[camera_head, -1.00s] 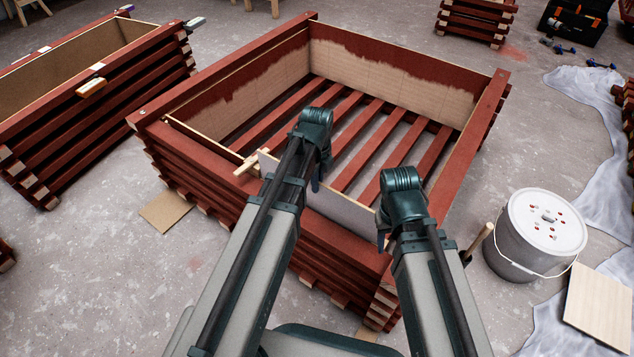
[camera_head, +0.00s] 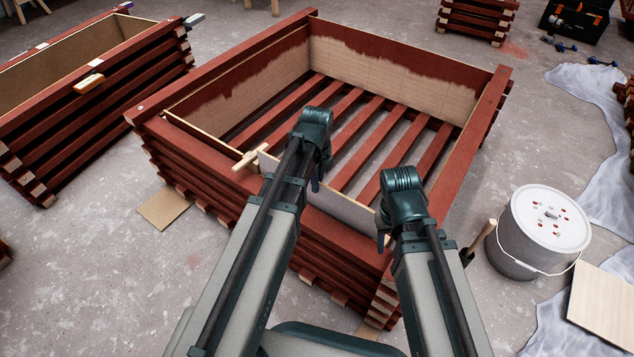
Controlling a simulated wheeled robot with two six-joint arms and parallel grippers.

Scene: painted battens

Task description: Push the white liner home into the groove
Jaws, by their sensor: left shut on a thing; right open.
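My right gripper (camera_head: 383,238) is open at the liner's right end, near the crate's near right corner. The groove is not clearly visible, so I cannot tell how deep the liner sits.
A second crate (camera_head: 100,118) stands at left. The crate's slatted inside is empty.

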